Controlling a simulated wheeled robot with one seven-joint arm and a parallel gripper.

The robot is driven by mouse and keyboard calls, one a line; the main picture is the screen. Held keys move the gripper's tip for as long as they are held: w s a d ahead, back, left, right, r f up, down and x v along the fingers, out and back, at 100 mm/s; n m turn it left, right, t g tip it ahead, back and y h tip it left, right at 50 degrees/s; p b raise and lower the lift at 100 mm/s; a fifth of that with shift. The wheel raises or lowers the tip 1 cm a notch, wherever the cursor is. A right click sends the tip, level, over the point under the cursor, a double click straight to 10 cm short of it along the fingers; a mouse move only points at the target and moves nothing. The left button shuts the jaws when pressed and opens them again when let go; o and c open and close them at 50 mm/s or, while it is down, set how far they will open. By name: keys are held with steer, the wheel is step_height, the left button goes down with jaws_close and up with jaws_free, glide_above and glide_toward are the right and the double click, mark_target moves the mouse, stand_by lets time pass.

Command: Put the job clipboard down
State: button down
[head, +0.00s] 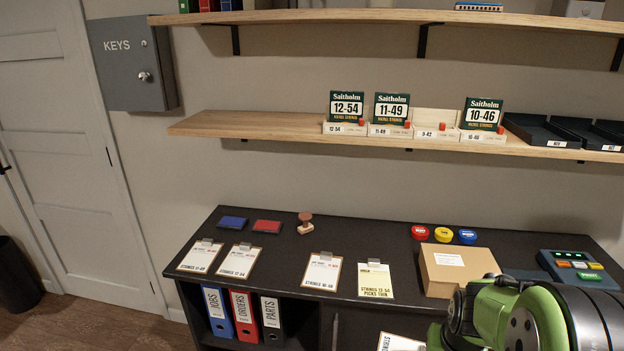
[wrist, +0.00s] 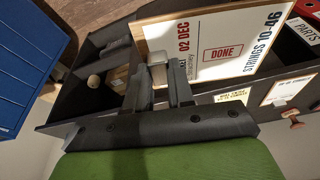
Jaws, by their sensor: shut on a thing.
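My gripper (wrist: 158,76) is shut on the clip end of a job clipboard (wrist: 215,35). Its white sheet reads "02 DEC", "STRINGS 10-46" and a red boxed "DONE". In the head view a corner of a white sheet, probably this clipboard (head: 400,343), shows at the bottom edge, in front of the bench and beside my green arm; my fingers are hidden there. On the dark bench top (head: 300,225) lie two clipboards at left (head: 201,256) (head: 239,260), one in the middle (head: 322,271), and one with a yellowish sheet (head: 375,281).
A cardboard box (head: 457,268) and a button device (head: 578,269) stand at the bench's right. Blue (head: 232,223) and red (head: 267,227) pads and a stamp (head: 305,223) lie at the back. Bare bench shows between the second and third clipboards. Binders (head: 244,315) stand below.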

steer(key=w+a+f+n+y+p, duration=0.1)
steer(key=w+a+f+n, duration=0.4)
steer(key=a+f, duration=0.9)
steer(key=shift+w+f+p, duration=0.3)
steer(key=shift+w+p, duration=0.3)
steer(key=shift+w, duration=0.55)
